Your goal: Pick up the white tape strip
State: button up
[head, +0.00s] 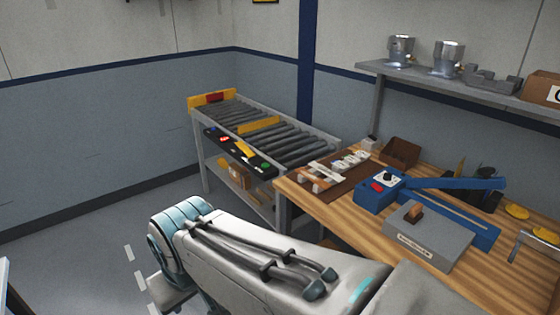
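I cannot pick out the white tape strip with certainty. Small pale items (350,160) lie on a brown mat (352,181) on the wooden workbench, too small to tell apart.
The wooden bench (292,190) carries a blue lever tool (380,190), a grey block (428,236) and a brown bin (400,152). A roller conveyor (290,150) stands behind. A wall shelf (420,80) holds metal housings and a box. Floor at left is open.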

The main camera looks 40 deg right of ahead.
aim_at(335, 176)
jog(key=z, duration=0.1)
jog(key=i, duration=1.55)
jog(key=z, duration=1.35)
jog(key=i, duration=0.8)
jog(key=z, duration=1)
jog(key=i, duration=0.25)
jog(key=z, duration=0.25)
